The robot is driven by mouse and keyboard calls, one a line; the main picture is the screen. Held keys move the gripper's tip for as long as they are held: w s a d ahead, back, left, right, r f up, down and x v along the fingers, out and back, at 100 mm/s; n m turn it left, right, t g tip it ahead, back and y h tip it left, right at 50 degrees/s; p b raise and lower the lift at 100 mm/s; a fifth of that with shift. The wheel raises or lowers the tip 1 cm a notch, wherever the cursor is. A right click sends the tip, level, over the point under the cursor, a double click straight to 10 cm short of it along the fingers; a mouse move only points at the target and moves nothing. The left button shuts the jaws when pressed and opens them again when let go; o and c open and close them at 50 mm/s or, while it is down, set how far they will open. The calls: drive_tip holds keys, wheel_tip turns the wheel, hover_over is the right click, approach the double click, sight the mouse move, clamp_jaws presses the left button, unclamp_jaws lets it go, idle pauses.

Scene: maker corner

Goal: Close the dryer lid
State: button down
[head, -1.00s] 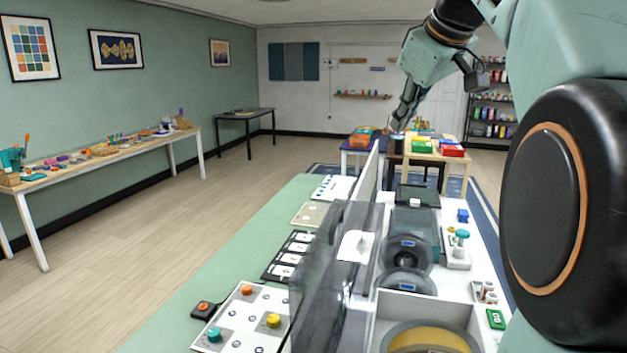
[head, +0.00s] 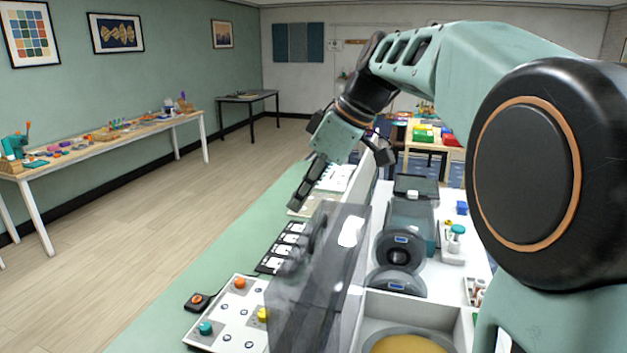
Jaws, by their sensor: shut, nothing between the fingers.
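The dryer lid (head: 325,290) is a smoky see-through panel. It stands raised and open along the left side of the white dryer box (head: 465,325), in the lower middle of the head view. A yellow spool (head: 410,345) sits in the open box. My gripper (head: 294,205) is shut and empty, pointing down and left. In the picture it shows just beyond the lid's upper left edge, and I see no clear contact. A dark shape shows in the lid; I cannot tell whether it is a reflection.
A white panel with coloured knobs (head: 235,315) lies left of the lid on the green bench top (head: 170,310). Dark spools (head: 400,252) and small parts stand right of the lid. A long table (head: 110,140) stands along the left wall. The floor between is clear.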

drive_tip(key=f, duration=0.1)
drive_tip(key=d+f, duration=0.1)
drive_tip(key=f, duration=0.1)
drive_tip(key=shift+s+d+p, duration=0.2)
drive_tip(key=shift+p, duration=0.15)
drive_tip(key=shift+s+d+f, duration=0.2)
drive_tip(key=shift+d, duration=0.25)
drive_tip(key=shift+d, duration=0.15)
